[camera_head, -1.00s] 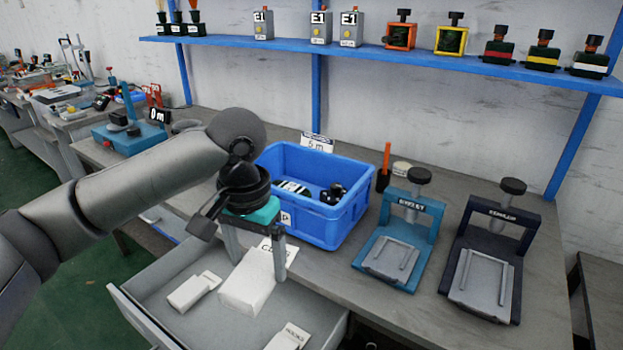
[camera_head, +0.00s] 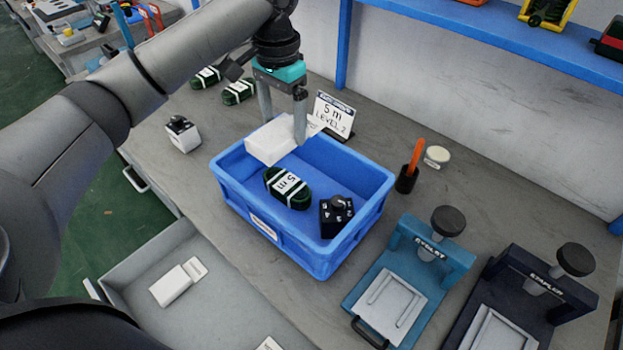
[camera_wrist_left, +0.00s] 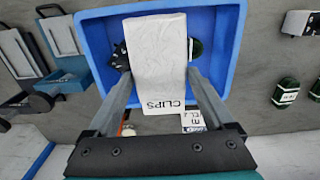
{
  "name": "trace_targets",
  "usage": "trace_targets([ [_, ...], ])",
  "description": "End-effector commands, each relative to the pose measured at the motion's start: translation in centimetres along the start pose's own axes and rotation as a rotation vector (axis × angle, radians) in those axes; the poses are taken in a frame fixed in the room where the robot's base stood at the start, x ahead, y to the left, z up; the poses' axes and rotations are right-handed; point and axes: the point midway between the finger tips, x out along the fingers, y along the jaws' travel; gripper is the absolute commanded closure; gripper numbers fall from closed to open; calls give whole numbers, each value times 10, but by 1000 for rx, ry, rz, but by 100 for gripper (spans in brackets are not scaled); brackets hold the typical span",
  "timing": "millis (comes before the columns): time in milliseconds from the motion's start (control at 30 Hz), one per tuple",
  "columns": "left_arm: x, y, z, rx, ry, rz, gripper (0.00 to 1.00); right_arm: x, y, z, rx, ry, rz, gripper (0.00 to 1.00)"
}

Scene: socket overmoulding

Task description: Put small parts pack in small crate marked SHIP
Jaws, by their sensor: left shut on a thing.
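My left gripper (camera_head: 284,122) is shut on a white pack (camera_head: 272,142), held over the back left part of the blue crate (camera_head: 340,169). In the left wrist view the pack (camera_wrist_left: 156,60) sits between the two fingers and reads "CLIPS". The crate holds a dark green coil (camera_head: 287,188) with a "5 m" band and a black block with a knob (camera_head: 337,215). The crate's front label is too small to read here. My right gripper is not in view.
An open drawer (camera_head: 225,300) at the front holds a white pack (camera_head: 178,284). A sign reading "5 m LEVEL 2" (camera_head: 333,114) stands behind the crate. A teal press (camera_head: 410,280) and a dark press (camera_head: 515,300) stand at right. Green coils (camera_head: 238,92) lie at back left.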

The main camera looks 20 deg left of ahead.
Motion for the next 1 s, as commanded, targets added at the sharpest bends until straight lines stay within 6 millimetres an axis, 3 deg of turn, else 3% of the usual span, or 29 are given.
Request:
trace_targets([
  [167, 10, -1, 0, 4, -4, 1, 70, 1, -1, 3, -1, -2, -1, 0],
  [600, 124, -1, 1, 3, -5, 0, 70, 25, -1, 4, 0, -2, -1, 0],
  [700, 142, -1, 1, 5, -4, 1, 70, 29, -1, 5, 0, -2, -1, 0],
  [1000, 166, -1, 1, 3, -3, -1, 70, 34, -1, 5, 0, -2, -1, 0],
])
